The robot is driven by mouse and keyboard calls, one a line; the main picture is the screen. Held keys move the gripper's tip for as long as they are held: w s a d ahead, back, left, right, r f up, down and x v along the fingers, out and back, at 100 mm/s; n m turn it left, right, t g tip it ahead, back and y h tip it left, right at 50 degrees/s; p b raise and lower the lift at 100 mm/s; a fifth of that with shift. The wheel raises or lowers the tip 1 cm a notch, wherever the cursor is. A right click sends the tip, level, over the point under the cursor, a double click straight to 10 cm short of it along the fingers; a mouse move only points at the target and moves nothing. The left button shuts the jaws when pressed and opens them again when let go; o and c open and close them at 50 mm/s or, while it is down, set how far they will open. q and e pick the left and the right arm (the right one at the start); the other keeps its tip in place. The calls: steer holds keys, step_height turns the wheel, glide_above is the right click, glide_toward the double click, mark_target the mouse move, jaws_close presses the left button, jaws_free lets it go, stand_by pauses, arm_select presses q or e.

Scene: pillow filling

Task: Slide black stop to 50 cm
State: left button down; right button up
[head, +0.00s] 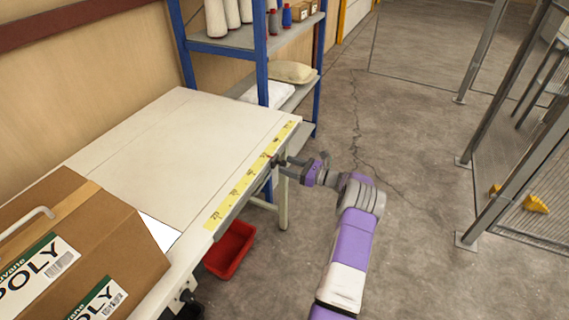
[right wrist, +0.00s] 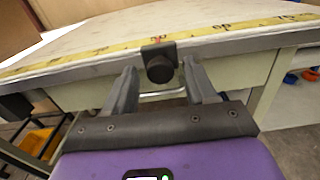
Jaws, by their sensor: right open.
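The black stop (head: 276,161) sits on the table's right edge, along the yellow measuring tape (head: 232,195). In the right wrist view the stop (right wrist: 159,62) shows a round black knob facing me and a red mark at its top against the tape (right wrist: 110,49). The tape figure at the mark is too small to read surely. My right gripper (head: 289,164) is open, level with the stop. In the right wrist view, its fingers (right wrist: 160,78) stand either side of the knob with gaps visible; I cannot tell whether they touch it. My left gripper is out of view.
A cardboard box (head: 75,245) stands on the near left of the table (head: 185,130). A red bin (head: 231,250) sits below the edge. A blue-framed shelf (head: 262,55) stands beyond the table. The floor to the right is clear up to a mesh fence (head: 510,140).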

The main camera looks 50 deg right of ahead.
steer(key=v, duration=0.5)
steer(key=shift+p, duration=0.4)
steer(key=w+a+f+n+g+y+p, duration=0.1)
steer(key=a+f+n+g, duration=0.25)
steer(key=a+f, duration=0.45)
steer(key=w+a+f+n+g+y, duration=0.15)
steer(key=a+f+g, duration=0.25)
steer(key=a, duration=0.7)
steer(key=w+a+f+n+g+y+p, duration=0.1)
steer(key=a+f+n+g+y, duration=0.2)
steer(key=a+f, duration=0.5)
steer(key=s+a+n+g+h, duration=0.1)
steer(key=s+a+n+g, duration=0.1)
steer(key=s+a+n, duration=0.2)
steer(key=s+a+f+n+g+h+p, duration=0.1)
steer(key=s+a+n, duration=0.4)
steer(key=a, duration=0.6)
steer(key=s+a+n+g+h, duration=0.3)
steer(key=s+a+n+g, duration=0.1)
steer(key=a+n, duration=0.3)
steer(key=shift+s+a+n+p, duration=0.3)
steer(key=shift+s+n, duration=0.1)
steer(key=shift+n, duration=0.3)
steer(key=s+a+n, duration=0.1)
steer(key=s+a+r+n, duration=0.1)
steer(key=a+n, duration=0.1)
steer(key=s+a+r+n, duration=0.1)
steer(key=n, duration=0.1)
steer(key=shift+a+t, duration=0.25)
steer(key=shift+c, duration=0.3)
